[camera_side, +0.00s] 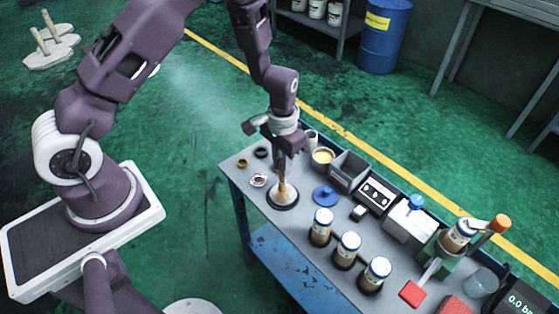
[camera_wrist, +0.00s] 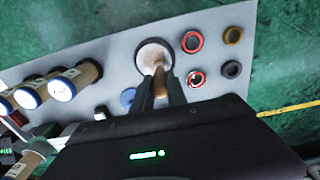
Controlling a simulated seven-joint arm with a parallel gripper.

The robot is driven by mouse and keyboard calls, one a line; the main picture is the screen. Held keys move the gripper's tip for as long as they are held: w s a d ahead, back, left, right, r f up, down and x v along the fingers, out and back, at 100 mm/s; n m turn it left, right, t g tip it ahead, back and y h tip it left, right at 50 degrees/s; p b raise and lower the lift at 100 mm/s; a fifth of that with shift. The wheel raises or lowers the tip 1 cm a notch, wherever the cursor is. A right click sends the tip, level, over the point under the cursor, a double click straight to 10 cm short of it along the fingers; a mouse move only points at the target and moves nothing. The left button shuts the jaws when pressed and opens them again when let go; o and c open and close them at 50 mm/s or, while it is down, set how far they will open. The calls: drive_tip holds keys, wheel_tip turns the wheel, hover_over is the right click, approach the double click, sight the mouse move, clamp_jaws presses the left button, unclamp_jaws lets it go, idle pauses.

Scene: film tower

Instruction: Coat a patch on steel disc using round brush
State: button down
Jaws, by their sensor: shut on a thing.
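My gripper (camera_side: 281,158) is above the near left end of the bench, shut on the round brush (camera_side: 283,190). The brush points down, with its wooden part below the jaws. The steel disc (camera_side: 294,204) is directly under it, round with a dark rim and a pale face. The brush's lower end appears to meet the disc's face; the exact contact is hard to tell. In the wrist view, my gripper's fingers (camera_wrist: 161,92) reach toward the disc (camera_wrist: 144,49), and the brush (camera_wrist: 160,80) is partly hidden between them. Any coated patch is unclear.
Blue-capped jars (camera_side: 347,250) stand to the right. A grey bin (camera_side: 349,171) is behind.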

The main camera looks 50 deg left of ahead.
drive_tip(key=s+d+r, duration=0.1)
drive_tip(key=d+r, duration=0.3)
drive_tip(key=r, duration=0.4)
drive_tip(key=shift+d, duration=0.15)
idle(2.1)
idle(0.6)
